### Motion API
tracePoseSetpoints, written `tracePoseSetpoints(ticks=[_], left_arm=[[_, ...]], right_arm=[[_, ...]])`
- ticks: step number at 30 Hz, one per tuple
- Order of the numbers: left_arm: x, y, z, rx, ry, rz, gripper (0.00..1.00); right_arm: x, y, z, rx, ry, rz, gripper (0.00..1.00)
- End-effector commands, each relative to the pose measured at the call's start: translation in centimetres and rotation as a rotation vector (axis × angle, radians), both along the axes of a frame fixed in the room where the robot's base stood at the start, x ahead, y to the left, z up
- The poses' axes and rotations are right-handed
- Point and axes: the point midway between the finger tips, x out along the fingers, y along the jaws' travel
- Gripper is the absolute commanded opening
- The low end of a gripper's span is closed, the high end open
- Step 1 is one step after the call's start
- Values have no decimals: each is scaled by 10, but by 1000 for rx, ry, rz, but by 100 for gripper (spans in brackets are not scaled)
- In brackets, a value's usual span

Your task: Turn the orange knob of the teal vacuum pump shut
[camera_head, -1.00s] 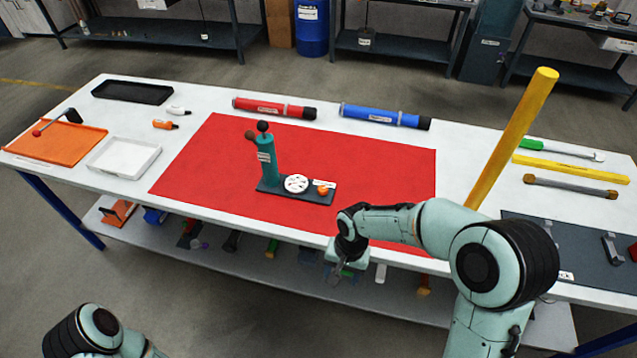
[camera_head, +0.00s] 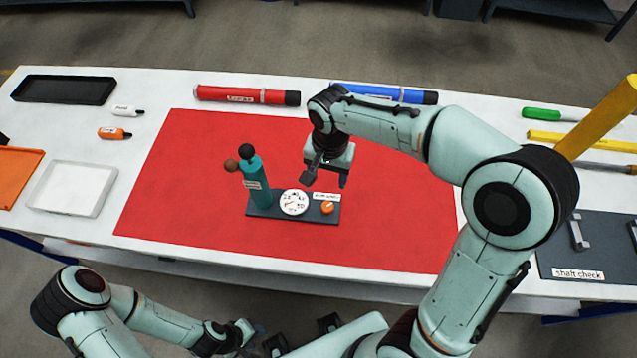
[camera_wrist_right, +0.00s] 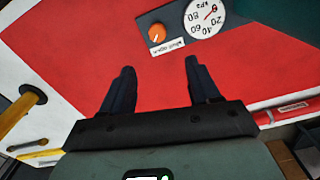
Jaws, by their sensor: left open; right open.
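The teal vacuum pump (camera_head: 257,184) stands on a dark base plate on the red mat. A white round gauge (camera_head: 294,202) and the orange knob (camera_head: 327,208) sit on its base, the knob to the right. In the right wrist view the orange knob (camera_wrist_right: 156,34) lies ahead of the fingertips, beside a white label. My right gripper (camera_head: 326,181) is open and empty, above the mat just behind the knob and not touching it; its fingers show in the right wrist view (camera_wrist_right: 158,68). My left gripper (camera_head: 305,335) is open at the table's front edge, away from the pump.
Red (camera_head: 245,95) and blue (camera_head: 385,93) tubes lie along the back of the table. A yellow post (camera_head: 605,110) stands at the right, close to my right arm. A white tray (camera_head: 66,188) lies left. The red mat (camera_head: 190,150) is otherwise clear.

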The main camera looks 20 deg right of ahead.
Motion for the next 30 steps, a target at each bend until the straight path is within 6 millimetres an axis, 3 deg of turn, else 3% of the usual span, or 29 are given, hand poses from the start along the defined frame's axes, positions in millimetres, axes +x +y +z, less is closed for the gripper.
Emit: tracePoseSetpoints(ticks=[5,18,24,30], left_arm=[[-3,0,-4,0,5,1,43],[-9,0,-14,0,10,1,43],[-10,0,-15,1,11,0,43],[-10,0,-15,1,11,0,43]], right_arm=[[-2,0,-23,-2,7,1,61],[-2,0,-111,-2,7,0,61],[-1,0,-129,-1,3,-1,61],[-1,0,-133,0,1,0,61]])
